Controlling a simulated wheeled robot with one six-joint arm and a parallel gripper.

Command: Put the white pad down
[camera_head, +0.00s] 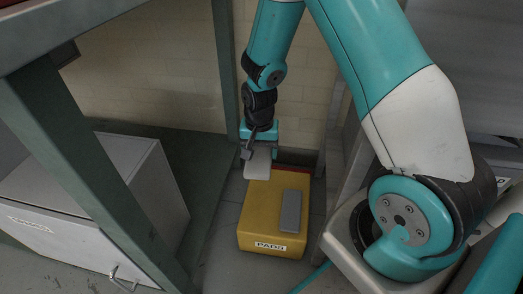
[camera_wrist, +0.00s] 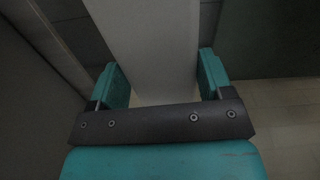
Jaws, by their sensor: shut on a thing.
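My gripper (camera_head: 259,146) is shut on the white pad (camera_head: 257,165), a flat pale slab, and holds it by its upper end. The pad hangs at the far left part of a yellow box (camera_head: 257,216) labelled PADS; I cannot tell if it touches the box. In the wrist view the pad (camera_wrist: 152,45) runs between the two teal fingers of my gripper (camera_wrist: 162,82) and away from the camera. A grey pad (camera_head: 291,211) lies on the right part of the box's top.
A white cabinet (camera_head: 85,215) with a handle stands at the left, behind a green slanted frame post (camera_head: 85,170). A tiled wall (camera_head: 165,75) is behind. Grey floor (camera_head: 217,245) shows left of the yellow box. Grey machine panels stand at the right.

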